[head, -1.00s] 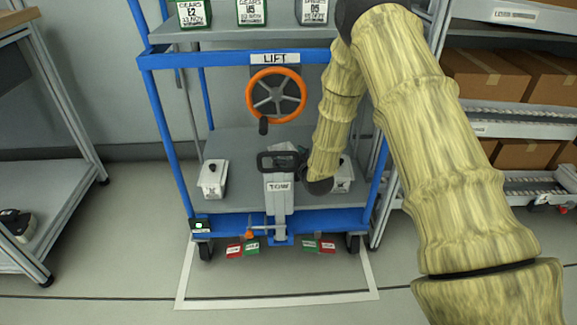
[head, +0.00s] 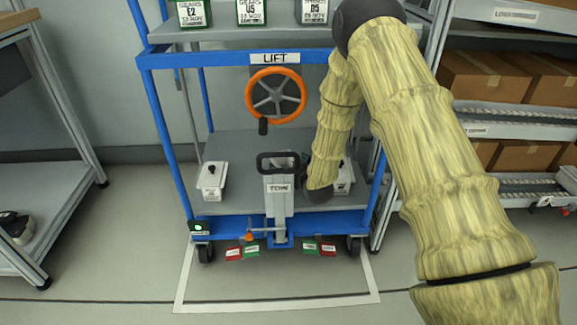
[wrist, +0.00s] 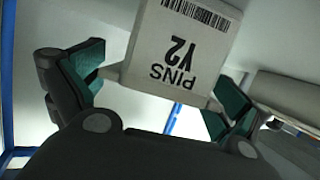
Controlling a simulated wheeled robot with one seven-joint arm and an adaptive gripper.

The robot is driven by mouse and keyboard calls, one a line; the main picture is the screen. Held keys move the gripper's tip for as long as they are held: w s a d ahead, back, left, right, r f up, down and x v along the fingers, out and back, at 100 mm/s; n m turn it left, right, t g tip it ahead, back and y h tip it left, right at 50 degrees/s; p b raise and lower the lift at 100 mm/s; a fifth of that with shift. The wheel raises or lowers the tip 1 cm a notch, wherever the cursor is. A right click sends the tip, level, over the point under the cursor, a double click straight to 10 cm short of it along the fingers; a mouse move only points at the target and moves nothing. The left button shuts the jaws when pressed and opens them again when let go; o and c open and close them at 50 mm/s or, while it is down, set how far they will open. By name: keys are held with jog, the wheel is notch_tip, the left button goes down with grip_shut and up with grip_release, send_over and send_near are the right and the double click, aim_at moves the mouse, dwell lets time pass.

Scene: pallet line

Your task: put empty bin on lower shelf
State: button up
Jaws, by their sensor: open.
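A white bin labelled PINS Y2 (wrist: 178,48) fills the upper middle of the wrist view, its print upside down. My gripper (wrist: 160,85) is open, with a green-padded finger on each side of this bin; I cannot tell whether the pads touch it. In the head view my gripper is mostly hidden behind the tow handle and my arm, low over the cart's lower shelf (head: 235,150). A white bin (head: 343,178) shows partly on that shelf beside my wrist. Another white bin (head: 212,180) stands at the shelf's left end. Whether either is empty does not show.
The blue-framed cart has an orange lift wheel (head: 276,94) and a tow handle (head: 279,190) in front. Several labelled bins (head: 252,12) stand on its upper shelf. A rack with cardboard boxes (head: 486,77) is at right, a grey table frame (head: 55,205) at left.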

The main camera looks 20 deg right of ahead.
jog(key=shift+r, duration=0.15)
jog(key=shift+s+r, duration=0.15)
jog(key=shift+s, duration=0.1)
jog(key=p+v, duration=0.5)
jog(key=v, duration=0.6)
jog(key=shift+s+p, duration=0.25)
jog(key=shift+p, duration=0.1)
